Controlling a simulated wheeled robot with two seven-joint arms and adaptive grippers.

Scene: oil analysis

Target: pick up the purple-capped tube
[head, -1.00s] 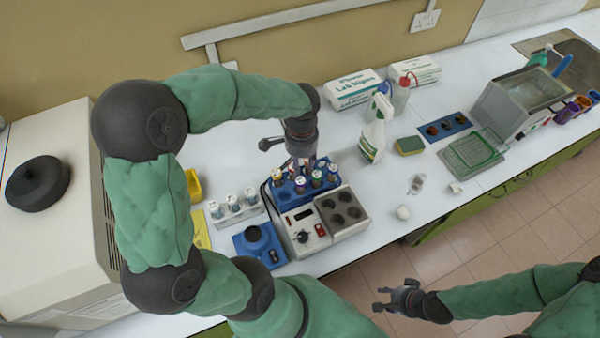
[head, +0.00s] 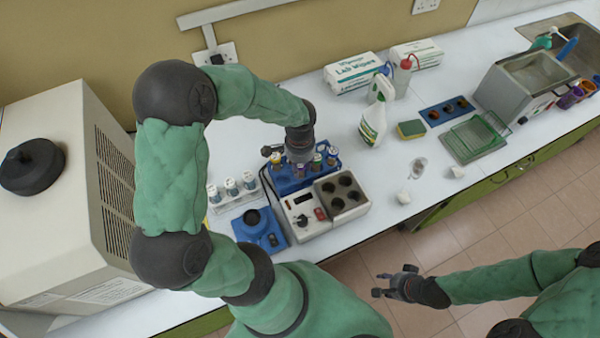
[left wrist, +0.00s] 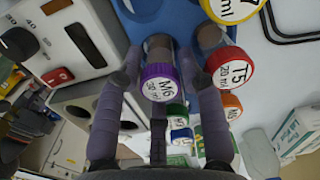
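The purple-capped tube (left wrist: 160,84), its cap marked M6, stands in the blue rack (left wrist: 208,32) in the left wrist view. My left gripper (left wrist: 163,65) has one finger on each side of this tube, open, with narrow gaps at the cap. A red-capped tube (left wrist: 231,74) stands close by the right finger. In the head view the left gripper (head: 300,162) points down over the blue rack (head: 287,184) and mostly hides the purple-capped tube. My right gripper (head: 384,284) is open and empty, off the bench's front edge.
Other tubes with yellow, green, blue and orange caps crowd the rack. A grey block with dark wells (head: 343,194) and a white device (head: 304,212) stand just in front. A white rack of tubes (head: 232,193) is left. A spray bottle (head: 374,120) is to the right.

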